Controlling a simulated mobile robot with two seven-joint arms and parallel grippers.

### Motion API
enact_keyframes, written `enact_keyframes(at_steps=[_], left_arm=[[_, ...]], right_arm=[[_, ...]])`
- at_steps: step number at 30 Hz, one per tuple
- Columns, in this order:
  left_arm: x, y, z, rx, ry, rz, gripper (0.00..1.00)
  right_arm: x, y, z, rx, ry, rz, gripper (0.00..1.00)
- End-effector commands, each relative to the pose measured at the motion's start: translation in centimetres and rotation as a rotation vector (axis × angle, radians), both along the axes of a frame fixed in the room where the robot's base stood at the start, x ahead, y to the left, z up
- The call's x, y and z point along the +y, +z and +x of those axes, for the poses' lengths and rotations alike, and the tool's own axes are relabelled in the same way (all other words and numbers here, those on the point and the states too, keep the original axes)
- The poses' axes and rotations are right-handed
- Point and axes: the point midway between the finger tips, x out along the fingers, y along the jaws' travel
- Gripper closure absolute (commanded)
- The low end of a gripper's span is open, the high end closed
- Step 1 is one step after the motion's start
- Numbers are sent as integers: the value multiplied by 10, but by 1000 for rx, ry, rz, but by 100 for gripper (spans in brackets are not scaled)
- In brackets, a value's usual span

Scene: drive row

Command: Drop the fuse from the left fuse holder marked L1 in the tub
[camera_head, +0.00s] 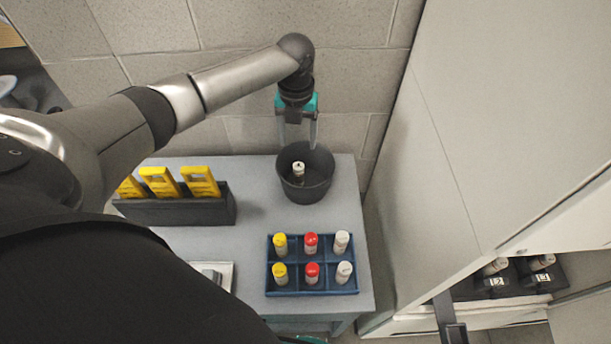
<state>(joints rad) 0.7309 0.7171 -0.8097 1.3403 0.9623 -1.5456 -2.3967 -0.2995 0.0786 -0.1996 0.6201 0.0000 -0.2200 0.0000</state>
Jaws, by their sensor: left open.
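The tub (322,190) is a round black bucket on the grey table, near its back right. A pale fuse with a dark mark (298,169) shows upright inside the tub's opening; whether it rests on the bottom I cannot tell. My left gripper (299,143) hangs over the tub, fingers pointing down and apart, with the fuse below them and nothing between them. Fuse holders marked L2 (497,282) and L3 (541,276) show in the cabinet at the right, with pale fuses. The holder marked L1 is not visible.
A blue divided tray (313,292) with yellow, red and white fuses stands at the table's front right. A dark rack (180,212) with yellow handled pieces stands at the left. The cabinet (440,150) rises close to the table's right, and a tiled wall is behind.

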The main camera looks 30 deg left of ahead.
Motion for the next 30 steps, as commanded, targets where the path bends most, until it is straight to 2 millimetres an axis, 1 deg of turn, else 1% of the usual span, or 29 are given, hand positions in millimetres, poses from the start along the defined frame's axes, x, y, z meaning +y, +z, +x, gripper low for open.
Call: enact_keyframes(at_steps=[4,8,11,18,21,24,27,30], left_arm=[[0,3,0,-1,0,0,29],[1,17,1,-3,0,1,29],[0,37,2,-6,-1,0,29],[0,96,1,-5,0,1,29],[0,117,1,-5,-1,0,29],[0,134,1,-3,0,1,29],[0,145,0,-2,0,0,29],[0,151,0,-1,0,0,29]], right_arm=[[0,0,0,0,0,0,50],[0,0,0,1,0,0,50],[-1,0,0,1,0,-1,50],[-1,-2,0,1,0,-1,50],[-1,-3,0,1,1,-1,50],[-1,-3,-1,1,1,-1,50],[-1,-4,-1,1,1,-1,50],[-1,-4,-1,1,1,-1,50]])
